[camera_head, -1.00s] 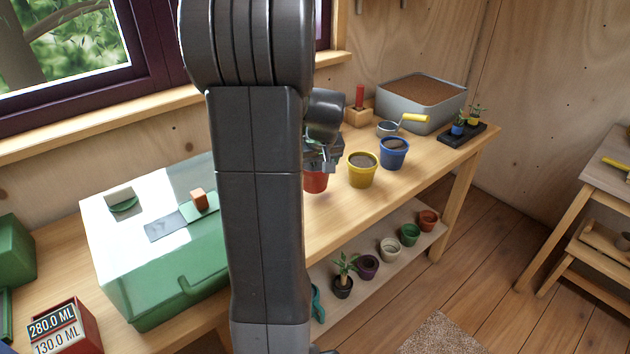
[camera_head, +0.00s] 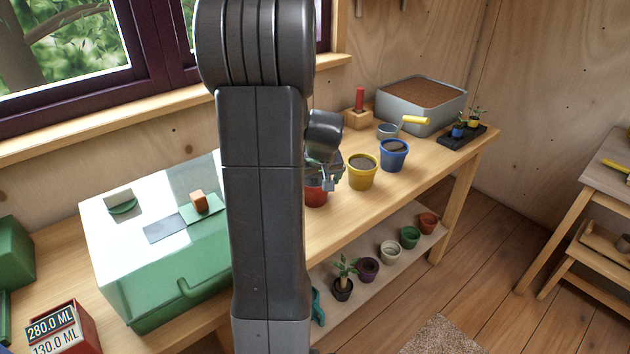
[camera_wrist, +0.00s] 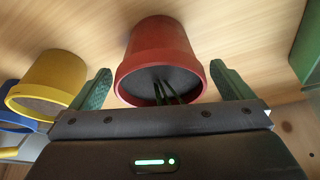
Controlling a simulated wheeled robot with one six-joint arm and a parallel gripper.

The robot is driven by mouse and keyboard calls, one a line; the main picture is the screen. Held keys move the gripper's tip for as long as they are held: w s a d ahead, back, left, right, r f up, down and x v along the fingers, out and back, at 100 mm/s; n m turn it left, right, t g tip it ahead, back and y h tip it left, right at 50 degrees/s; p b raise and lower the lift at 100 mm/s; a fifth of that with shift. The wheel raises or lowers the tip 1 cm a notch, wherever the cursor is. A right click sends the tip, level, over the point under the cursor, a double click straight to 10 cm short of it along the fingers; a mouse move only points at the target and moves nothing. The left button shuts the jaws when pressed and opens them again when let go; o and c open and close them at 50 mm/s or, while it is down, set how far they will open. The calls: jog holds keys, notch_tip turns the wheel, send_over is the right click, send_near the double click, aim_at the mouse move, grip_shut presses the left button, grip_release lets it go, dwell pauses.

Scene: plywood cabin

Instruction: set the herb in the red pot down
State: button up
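The red pot (camera_head: 316,196) stands upright on the wooden bench, partly hidden behind my arm and gripper. In the wrist view the red pot (camera_wrist: 160,48) lies between my two green fingertips, with dark soil and thin dark stems of the herb rising toward the palm. My gripper (camera_wrist: 162,84) is open around the pot, with a narrow gap on each side. In the head view my gripper (camera_head: 326,176) is right at the pot's rim. The herb's leaves are hidden.
A yellow pot (camera_head: 362,174) and a blue pot (camera_head: 394,156) stand to the right on the bench. A grey soil tray (camera_head: 437,121) is at the back. A green box (camera_head: 150,285) stands left of my arm. Several small pots sit on the lower shelf (camera_head: 385,292).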

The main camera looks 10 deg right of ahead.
jog(key=shift+s+r, duration=0.1)
jog(key=shift+r, duration=0.5)
jog(key=v, duration=1.1)
jog(key=shift+r, duration=0.1)
